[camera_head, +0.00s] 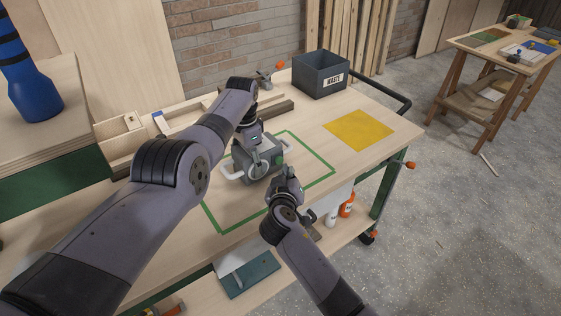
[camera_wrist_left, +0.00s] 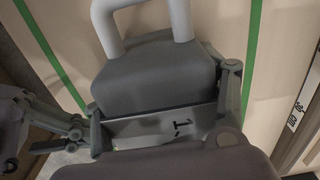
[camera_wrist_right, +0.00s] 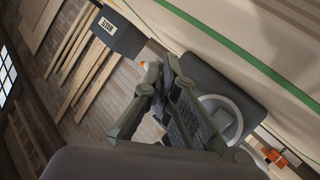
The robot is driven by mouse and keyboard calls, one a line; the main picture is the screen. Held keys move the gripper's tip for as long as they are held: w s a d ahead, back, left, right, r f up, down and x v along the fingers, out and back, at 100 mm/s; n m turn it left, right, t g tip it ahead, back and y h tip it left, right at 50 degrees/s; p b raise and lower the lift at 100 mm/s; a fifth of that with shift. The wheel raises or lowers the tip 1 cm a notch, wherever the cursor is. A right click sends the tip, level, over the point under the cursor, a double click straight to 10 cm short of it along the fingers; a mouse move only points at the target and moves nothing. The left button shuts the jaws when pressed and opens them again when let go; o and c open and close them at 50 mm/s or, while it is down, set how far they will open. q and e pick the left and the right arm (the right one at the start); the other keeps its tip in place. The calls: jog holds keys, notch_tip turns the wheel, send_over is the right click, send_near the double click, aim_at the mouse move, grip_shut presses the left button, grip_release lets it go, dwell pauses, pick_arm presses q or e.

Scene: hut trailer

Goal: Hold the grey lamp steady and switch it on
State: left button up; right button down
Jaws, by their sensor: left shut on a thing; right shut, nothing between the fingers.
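The grey lamp (camera_head: 263,166) stands inside the green taped outline on the workbench. It is a boxy body with white handles and a round white-ringed front, which also shows in the right wrist view (camera_wrist_right: 222,112). My left gripper (camera_head: 256,146) reaches down from behind and is shut on the lamp body. In the left wrist view the grey body (camera_wrist_left: 155,78) sits between its fingers, with a white handle beyond. My right gripper (camera_head: 286,176) is shut and empty, close to the lamp's front right side. Whether it touches the lamp I cannot tell. The switch is not clearly visible.
A dark bin (camera_head: 320,75) labelled as waste stands at the bench's back right. A yellow square (camera_head: 358,130) lies to the right, with bare bench around it. Wooden trays (camera_head: 120,136) and a small clamp-like tool (camera_head: 265,77) are behind the lamp.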

pick_arm(q)
jog(key=shift+f, duration=0.1)
pick_arm(e)
jog(key=shift+w+a, duration=0.3)
jog(key=shift+w, duration=0.05)
